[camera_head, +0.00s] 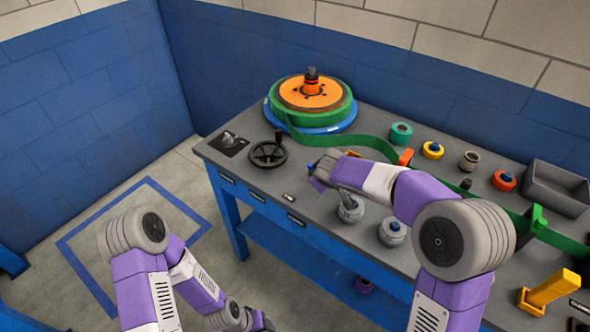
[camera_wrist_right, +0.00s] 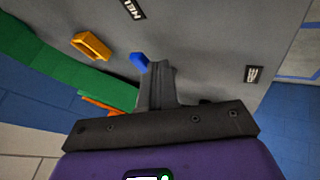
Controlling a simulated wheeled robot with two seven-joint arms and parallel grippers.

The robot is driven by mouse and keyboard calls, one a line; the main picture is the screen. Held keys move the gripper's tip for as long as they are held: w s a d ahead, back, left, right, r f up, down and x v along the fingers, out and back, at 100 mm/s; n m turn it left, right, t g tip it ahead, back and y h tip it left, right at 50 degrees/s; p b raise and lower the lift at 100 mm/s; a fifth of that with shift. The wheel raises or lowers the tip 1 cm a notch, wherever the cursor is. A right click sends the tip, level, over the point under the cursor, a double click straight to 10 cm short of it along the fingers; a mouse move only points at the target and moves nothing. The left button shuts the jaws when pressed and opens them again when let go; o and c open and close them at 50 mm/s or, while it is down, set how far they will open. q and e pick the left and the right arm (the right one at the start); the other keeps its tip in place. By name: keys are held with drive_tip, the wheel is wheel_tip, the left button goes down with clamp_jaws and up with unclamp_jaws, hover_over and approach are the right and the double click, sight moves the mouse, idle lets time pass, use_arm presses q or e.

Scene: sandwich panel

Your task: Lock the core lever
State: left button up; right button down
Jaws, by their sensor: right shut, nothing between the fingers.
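The reel with an orange hub disc (camera_head: 300,92) and a green band wound around it stands at the back left of the bench. A dark and orange-red knob (camera_head: 312,78) rises from the hub's centre. A small grey lever (camera_head: 229,139) sits on a black plate at the bench's left end. I cannot tell which is the core lever. My right gripper (camera_head: 318,172) is above the bench, right of the black handwheel (camera_head: 268,153). In the wrist view its fingers (camera_wrist_right: 157,75) are shut and empty, beside a small blue part (camera_wrist_right: 140,62). My left gripper (camera_head: 264,322) is low over the floor, its fingers unclear.
The green strip (camera_head: 350,140) runs from the reel rightwards across the bench. Several coloured rolls, including a teal one (camera_head: 401,131), stand behind it. A grey bin (camera_head: 556,187) is at the right. Grey-topped canisters (camera_head: 391,232) stand near the front edge, close to my right arm.

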sight(317, 201)
use_arm(q)
drive_tip(key=shift+d, duration=0.1)
use_arm(e)
drive_tip(key=shift+d, duration=0.2)
idle(0.4)
use_arm(q)
drive_tip(key=shift+f, duration=0.1)
use_arm(e)
drive_tip(key=shift+s+a+f+b, duration=0.1)
drive_tip(key=shift+s+a+b, duration=0.05)
drive_tip(key=shift+a+b, duration=0.15)
drive_tip(key=s, duration=0.1)
drive_tip(key=s+a+b, duration=0.2)
drive_tip(key=shift+s+a+r, duration=0.1)
drive_tip(key=shift+s+r, duration=0.1)
drive_tip(key=shift+r, duration=0.15)
use_arm(q)
drive_tip(key=s+p, duration=0.1)
drive_tip(key=p, duration=0.1)
drive_tip(key=shift+p, duration=0.35)
use_arm(e)
drive_tip(key=v, duration=0.9)
drive_tip(key=shift+d+r, duration=0.2)
drive_tip(key=shift+d, duration=0.1)
